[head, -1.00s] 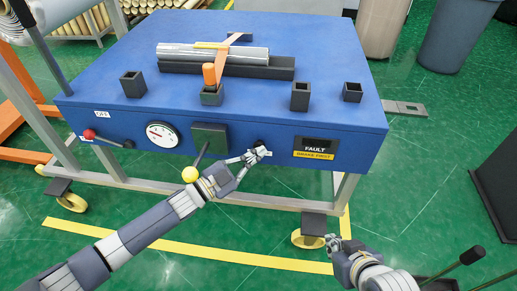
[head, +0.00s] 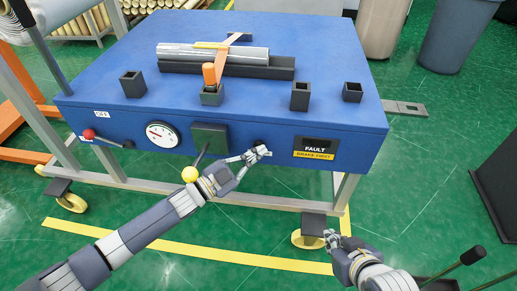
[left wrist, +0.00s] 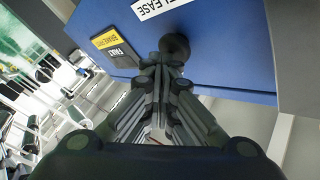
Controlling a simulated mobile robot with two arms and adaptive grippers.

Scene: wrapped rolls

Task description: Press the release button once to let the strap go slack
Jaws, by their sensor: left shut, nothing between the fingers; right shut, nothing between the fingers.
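The release button, a dark round knob (left wrist: 175,45), is on the blue front panel beside a white label (left wrist: 160,5) reading "…LEASE" in the left wrist view. In the head view it (head: 260,142) is mostly hidden behind my left gripper (head: 261,152). My left gripper is shut and empty, its fingertips at the knob; they also show in the left wrist view (left wrist: 162,63). I cannot tell if they touch it. The orange-brown strap (head: 222,66) runs across the silver wrapped roll (head: 175,52) in a dark cradle. My right gripper (head: 333,240) is shut and empty, low at right.
The front panel (head: 350,135) carries a red-knobbed lever (head: 89,134), a gauge (head: 162,135), a yellow-balled lever (head: 190,174) and a FAULT / BRAKE FIRST sign (head: 315,148). Square black sockets (head: 300,97) stand on top; one holds an orange-handled piece (head: 209,74). Grey bins stand behind.

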